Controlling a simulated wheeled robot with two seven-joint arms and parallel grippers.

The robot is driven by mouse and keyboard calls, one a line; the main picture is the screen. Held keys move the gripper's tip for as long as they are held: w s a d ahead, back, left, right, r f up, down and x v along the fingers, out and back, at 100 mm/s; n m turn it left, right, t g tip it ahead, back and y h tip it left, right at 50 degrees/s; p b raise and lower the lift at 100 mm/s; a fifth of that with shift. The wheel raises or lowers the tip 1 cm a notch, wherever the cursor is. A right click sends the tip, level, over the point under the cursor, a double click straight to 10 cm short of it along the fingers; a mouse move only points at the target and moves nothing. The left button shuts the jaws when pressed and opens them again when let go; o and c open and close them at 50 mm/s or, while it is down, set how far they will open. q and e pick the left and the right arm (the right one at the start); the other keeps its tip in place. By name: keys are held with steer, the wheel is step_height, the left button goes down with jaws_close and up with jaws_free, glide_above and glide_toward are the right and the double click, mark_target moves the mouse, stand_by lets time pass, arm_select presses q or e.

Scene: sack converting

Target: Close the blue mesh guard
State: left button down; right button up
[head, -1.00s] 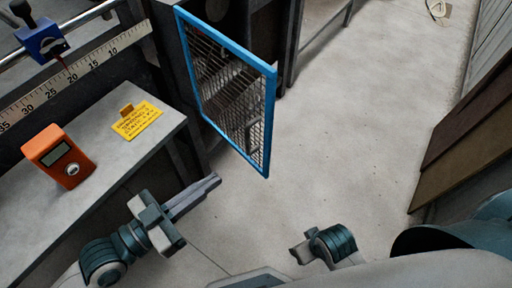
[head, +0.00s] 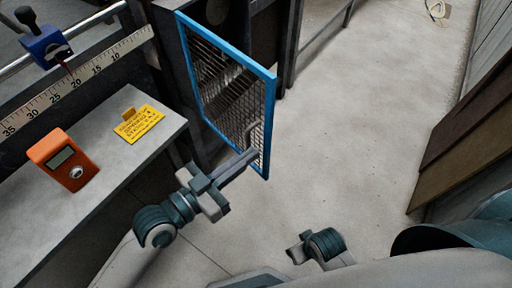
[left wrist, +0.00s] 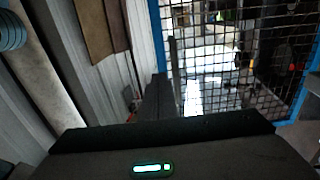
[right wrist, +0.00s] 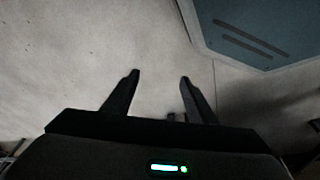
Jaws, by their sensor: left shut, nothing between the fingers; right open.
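The blue mesh guard (head: 228,88), a blue frame with dark wire mesh, stands swung out from the dark machine into the aisle. My left gripper (head: 253,154) is shut and empty. Its fingertips overlap the guard's lower part near the free edge; I cannot tell whether they touch. In the left wrist view the mesh (left wrist: 235,50) fills the upper right, close beside the shut fingers (left wrist: 160,88). My right gripper (head: 292,253) is low, well apart from the guard; in the right wrist view its fingers (right wrist: 160,85) are open over bare floor.
A grey bench (head: 110,175) at left holds an orange meter (head: 62,160) and a yellow sign (head: 138,123). A ruler rail (head: 85,72) with a blue clamp (head: 44,46) runs behind it. Brown boards (head: 460,150) lean at right. The aisle floor (head: 350,110) is clear.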

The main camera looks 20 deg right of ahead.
mark_target(267, 142)
arm_select(q)
steer(key=shift+x, duration=1.05)
steer(key=shift+w+d, duration=0.25)
steer(key=shift+d, duration=0.25)
arm_select(e)
steer(key=shift+w+f, duration=0.15)
steer(key=shift+f, duration=0.55)
arm_select(q)
steer(key=shift+w+d+p, duration=0.1)
steer(key=shift+d+p, duration=0.05)
steer(key=shift+p, duration=0.2)
